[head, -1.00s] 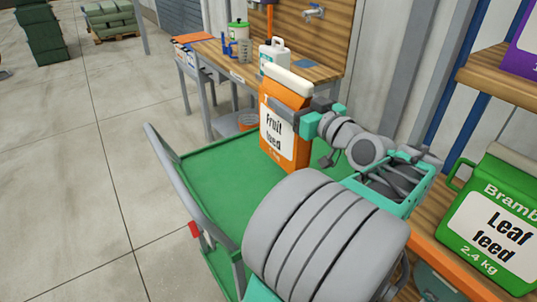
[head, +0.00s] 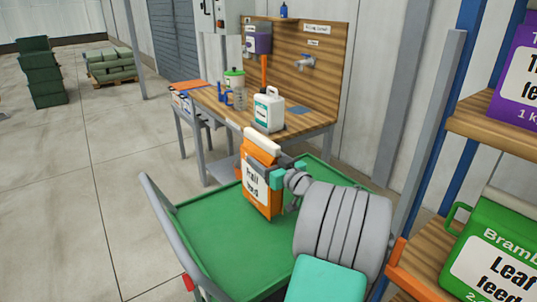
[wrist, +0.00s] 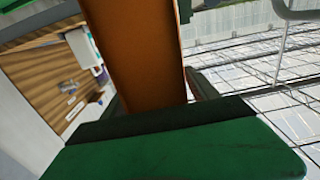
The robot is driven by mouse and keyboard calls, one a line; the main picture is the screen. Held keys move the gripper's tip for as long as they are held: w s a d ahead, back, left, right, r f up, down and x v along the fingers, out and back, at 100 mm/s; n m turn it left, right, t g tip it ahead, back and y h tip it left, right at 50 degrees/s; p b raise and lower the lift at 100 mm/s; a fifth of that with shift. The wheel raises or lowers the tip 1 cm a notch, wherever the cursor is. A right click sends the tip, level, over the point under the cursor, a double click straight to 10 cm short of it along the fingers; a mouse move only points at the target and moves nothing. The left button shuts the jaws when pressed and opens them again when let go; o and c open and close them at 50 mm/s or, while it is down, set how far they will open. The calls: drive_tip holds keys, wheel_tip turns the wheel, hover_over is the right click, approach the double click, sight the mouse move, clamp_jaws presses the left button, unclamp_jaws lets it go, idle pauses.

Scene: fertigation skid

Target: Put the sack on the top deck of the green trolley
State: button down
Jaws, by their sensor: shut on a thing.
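The sack (head: 256,190) is an orange packet with a white top and a white "Fruit feed" label. My gripper (head: 270,172) is shut on its upper part from the right side. The sack is upright, over the far part of the green trolley's top deck (head: 215,240); I cannot tell whether its base touches the deck. In the wrist view the orange side of the sack (wrist: 145,55) fills the upper middle, and its lower end is hidden. My own arm covers the right part of the deck in the head view.
A wooden bench (head: 312,122) with a white jug (head: 268,110) stands just behind the trolley. A shelf (head: 450,240) with a green "Leaf feed" container (head: 495,250) is close at the right. The trolley's grey handle (head: 160,210) rises at the left. Open floor lies further left.

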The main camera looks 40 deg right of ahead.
drive_tip(key=shift+f, duration=1.65)
drive_tip(key=shift+c, duration=1.1)
unclamp_jaws()
drive_tip(key=shift+f, duration=0.1)
drive_tip(key=s+a+b, duration=0.1)
drive_tip(key=s, duration=1.1)
drive_tip(key=shift+a, duration=0.2)
